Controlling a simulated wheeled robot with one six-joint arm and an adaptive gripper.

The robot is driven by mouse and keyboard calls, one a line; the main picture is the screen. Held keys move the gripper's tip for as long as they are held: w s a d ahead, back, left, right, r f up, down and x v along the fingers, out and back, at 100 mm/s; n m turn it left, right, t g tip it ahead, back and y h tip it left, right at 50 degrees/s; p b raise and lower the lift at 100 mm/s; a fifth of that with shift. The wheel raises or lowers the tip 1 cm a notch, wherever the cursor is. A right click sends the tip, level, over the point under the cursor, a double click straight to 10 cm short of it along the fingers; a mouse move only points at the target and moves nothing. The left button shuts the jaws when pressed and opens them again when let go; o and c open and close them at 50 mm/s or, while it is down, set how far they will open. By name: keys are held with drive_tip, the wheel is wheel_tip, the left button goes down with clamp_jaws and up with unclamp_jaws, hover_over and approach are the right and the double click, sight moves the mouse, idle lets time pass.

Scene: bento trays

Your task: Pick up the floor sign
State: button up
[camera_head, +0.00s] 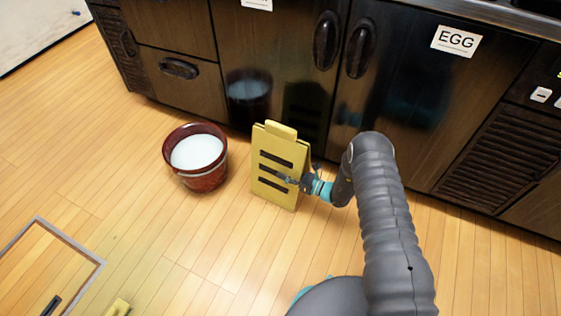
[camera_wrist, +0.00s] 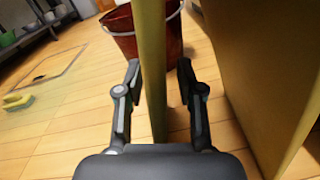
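The yellow floor sign (camera_head: 270,147) stands upright on the wooden floor, with dark slots in its face and a tab on top. My gripper (camera_head: 288,179) is at its right side, at about mid-height. In the wrist view, one sign panel (camera_wrist: 152,60) runs edge-on between the two fingers of my gripper (camera_wrist: 160,78). The fingers are apart, one on each side of that panel, with a visible gap at the right finger. The sign's other panel fills the right of the wrist view, outside the fingers.
A dark red bucket (camera_head: 204,179) with whitish contents stands just left of the sign. Dark cabinets (camera_head: 175,68), one labelled EGG, line the back close behind the sign. A framed floor hatch (camera_head: 98,262) and a yellow item (camera_head: 119,306) lie at lower left. Floor in front is clear.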

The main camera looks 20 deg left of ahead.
clamp_jaws()
